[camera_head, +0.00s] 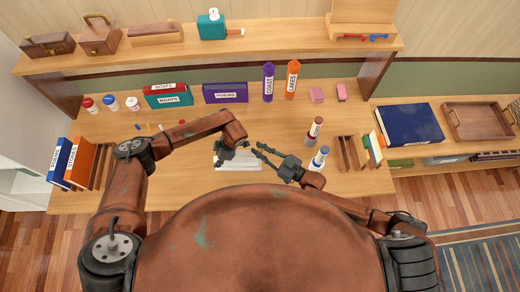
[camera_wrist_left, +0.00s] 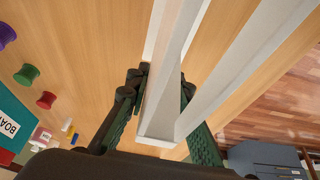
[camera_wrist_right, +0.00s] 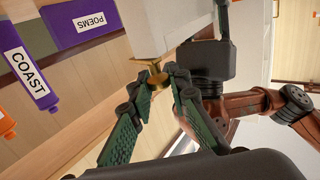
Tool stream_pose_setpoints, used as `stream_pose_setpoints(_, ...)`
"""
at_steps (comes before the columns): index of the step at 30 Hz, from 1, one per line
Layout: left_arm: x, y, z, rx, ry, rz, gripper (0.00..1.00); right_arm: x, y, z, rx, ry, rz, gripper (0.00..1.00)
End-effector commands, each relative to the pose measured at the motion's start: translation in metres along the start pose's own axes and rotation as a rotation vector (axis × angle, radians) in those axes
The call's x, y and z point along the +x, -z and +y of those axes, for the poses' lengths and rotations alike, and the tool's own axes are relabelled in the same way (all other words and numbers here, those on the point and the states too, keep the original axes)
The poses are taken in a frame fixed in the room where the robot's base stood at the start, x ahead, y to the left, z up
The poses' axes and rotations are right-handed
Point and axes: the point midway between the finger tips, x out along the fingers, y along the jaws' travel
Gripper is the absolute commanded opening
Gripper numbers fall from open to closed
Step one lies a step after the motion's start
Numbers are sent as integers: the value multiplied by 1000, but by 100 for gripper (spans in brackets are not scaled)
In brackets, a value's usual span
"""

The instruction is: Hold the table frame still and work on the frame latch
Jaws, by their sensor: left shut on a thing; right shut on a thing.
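The table frame (camera_head: 240,165) is a white piece on the desk in front of me, partly hidden by my arms and body. My left gripper (camera_head: 219,157) is shut on one of its white bars (camera_wrist_left: 160,108), with a finger on each side. The frame latch (camera_wrist_right: 156,80) is a small brass knob below the white end of the frame (camera_wrist_right: 165,25) in the right wrist view. My right gripper (camera_head: 257,149) is shut on this knob, its fingertips (camera_wrist_right: 165,84) around it. The latch is too small to make out in the head view.
A purple COAST bottle (camera_head: 268,82), an orange bottle (camera_head: 291,80) and a purple POEMS book (camera_head: 225,93) stand behind. Two small bottles (camera_head: 320,157) stand right of my right gripper. Blue and orange books (camera_head: 75,165) stand at the left. Desk between is mostly clear.

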Motion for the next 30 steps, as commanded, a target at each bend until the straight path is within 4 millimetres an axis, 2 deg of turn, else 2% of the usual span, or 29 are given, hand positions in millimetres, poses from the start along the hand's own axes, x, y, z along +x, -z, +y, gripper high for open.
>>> stream_pose_setpoints(12, -2, -4, -1, 4, -1, -7, 0, 0, 0, 1, -2, 219, -1, 0)
stream_pose_setpoints(24, -1, -3, 0, 3, -1, -7, 0, -2, 0, 1, 3, 242, -3, 0)
stream_pose_setpoints(25, -1, -3, 0, 3, -1, -6, 0, -2, -1, 1, 3, 241, -3, 17)
stream_pose_setpoints(30, -1, -3, 0, 3, -1, -6, 0, -2, -1, 1, 3, 241, -3, 29)
